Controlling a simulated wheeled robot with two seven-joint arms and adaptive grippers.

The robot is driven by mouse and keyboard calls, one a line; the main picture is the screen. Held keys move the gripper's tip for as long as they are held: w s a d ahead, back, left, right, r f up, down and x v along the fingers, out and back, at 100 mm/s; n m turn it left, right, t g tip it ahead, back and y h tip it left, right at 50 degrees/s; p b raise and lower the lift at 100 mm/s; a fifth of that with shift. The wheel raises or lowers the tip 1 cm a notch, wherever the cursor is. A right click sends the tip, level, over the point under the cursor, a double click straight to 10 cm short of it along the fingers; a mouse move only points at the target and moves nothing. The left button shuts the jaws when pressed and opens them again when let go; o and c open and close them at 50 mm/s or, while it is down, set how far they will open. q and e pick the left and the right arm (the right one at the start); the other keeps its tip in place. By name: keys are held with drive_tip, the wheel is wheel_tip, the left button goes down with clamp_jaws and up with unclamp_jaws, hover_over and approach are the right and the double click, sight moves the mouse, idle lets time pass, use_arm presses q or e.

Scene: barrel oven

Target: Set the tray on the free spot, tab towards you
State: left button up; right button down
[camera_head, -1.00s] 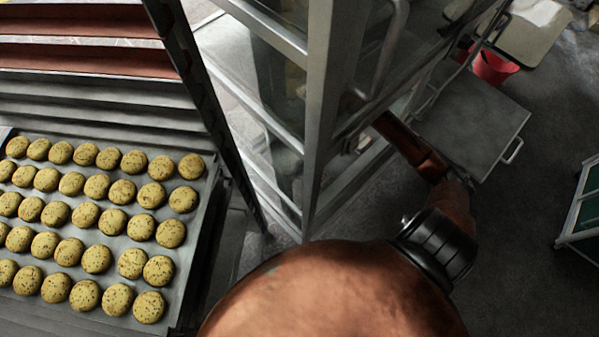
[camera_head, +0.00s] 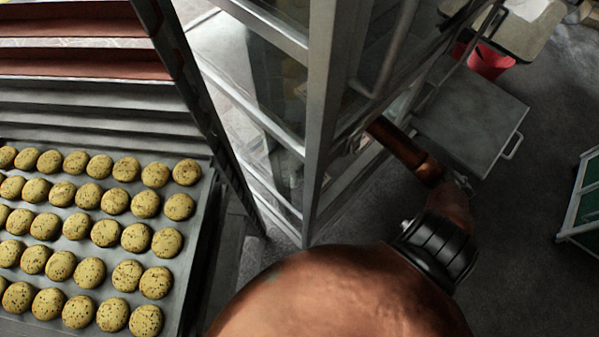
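A grey metal tray (camera_head: 203,232) carries several rows of round, speckled, golden buns at the left. Its left and near edges run out of the picture, and I see no tab on the part in view. Slatted shelf levels (camera_head: 75,95) lie just beyond it, the upper ones reddish. My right arm, copper with a black joint, reaches from the bottom middle up to the right and then back towards the glazed metal door. Its gripper does not show clearly. My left gripper is out of the picture, so its hold on the tray cannot be seen.
A tall metal-framed glass door (camera_head: 322,120) stands in the middle. A dark upright post (camera_head: 190,95) is beside the tray. At the right are a grey lidded box (camera_head: 470,115), a red bucket (camera_head: 487,62) and a green-panelled cabinet (camera_head: 587,205), with open floor between.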

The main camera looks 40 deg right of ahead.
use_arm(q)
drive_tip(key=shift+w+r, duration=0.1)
use_arm(e)
drive_tip(key=shift+f, duration=0.15)
drive_tip(key=c, duration=2.2)
unclamp_jaws()
drive_tip(key=shift+o, duration=0.2)
drive_tip(key=shift+r, duration=0.45)
drive_tip(key=p+v, duration=0.1)
drive_tip(key=v, duration=0.2)
drive_tip(key=p+v, duration=0.1)
drive_tip(key=v, duration=0.2)
drive_tip(key=shift+d+r, duration=0.2)
drive_tip(key=shift+r, duration=0.15)
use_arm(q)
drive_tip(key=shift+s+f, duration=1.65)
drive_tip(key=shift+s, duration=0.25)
use_arm(e)
drive_tip(key=shift+d+r, duration=0.15)
drive_tip(key=shift+d, duration=0.4)
